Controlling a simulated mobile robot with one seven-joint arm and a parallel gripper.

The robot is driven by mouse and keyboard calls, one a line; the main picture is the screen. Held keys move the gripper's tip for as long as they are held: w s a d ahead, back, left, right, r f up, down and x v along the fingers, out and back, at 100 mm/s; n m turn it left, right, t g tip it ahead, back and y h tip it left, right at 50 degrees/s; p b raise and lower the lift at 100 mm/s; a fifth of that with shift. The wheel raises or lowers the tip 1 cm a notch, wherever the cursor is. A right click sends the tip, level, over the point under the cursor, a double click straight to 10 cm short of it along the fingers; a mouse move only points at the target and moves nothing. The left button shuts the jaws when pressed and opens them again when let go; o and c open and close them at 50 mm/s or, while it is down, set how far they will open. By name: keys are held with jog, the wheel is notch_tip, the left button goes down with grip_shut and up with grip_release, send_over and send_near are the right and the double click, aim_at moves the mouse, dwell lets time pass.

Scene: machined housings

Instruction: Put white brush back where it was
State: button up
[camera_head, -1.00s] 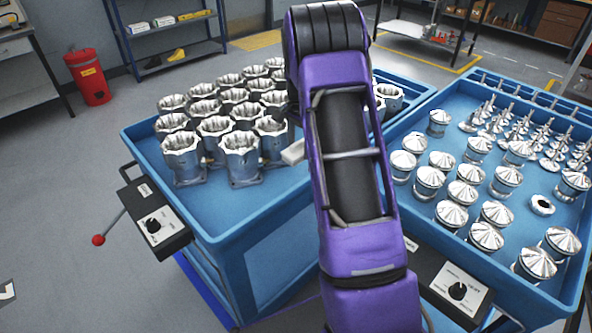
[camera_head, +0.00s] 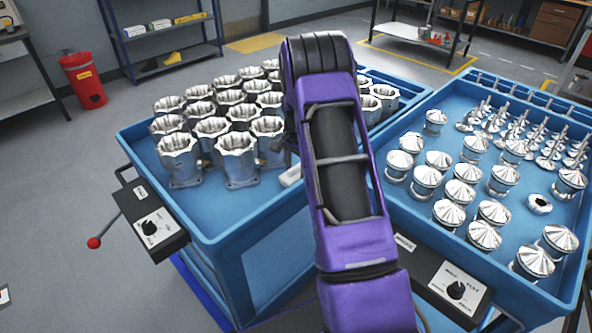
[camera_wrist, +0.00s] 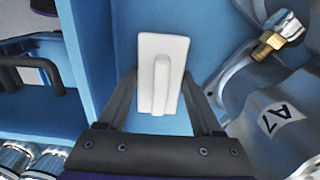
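The white brush (camera_head: 290,177) appears to lie on the floor of the left blue tray, to the right of the metal housings and partly behind my purple arm. In the wrist view the brush (camera_wrist: 172,62) is a white flat plate with a raised ridge, against blue. My gripper (camera_wrist: 159,76) has its two dark fingers apart, one on each side of the brush. They do not appear to close on it. In the head view only a dark part of my gripper (camera_head: 282,148) shows beside the arm, above the brush.
Crown-topped housings (camera_head: 236,158) crowd the left blue tray (camera_head: 262,208), close beside the brush. A housing labelled A7 (camera_wrist: 278,120) stands right of my gripper. The right blue tray (camera_head: 415,217) holds cone-topped and smaller metal parts. Bare tray floor lies in front of the housings.

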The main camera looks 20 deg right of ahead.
aim_at(296, 166)
jog(key=o, duration=0.5)
notch_tip(296, 166, up, 12)
jog(key=shift+r+p, duration=0.1)
jog(key=shift+p, duration=0.45)
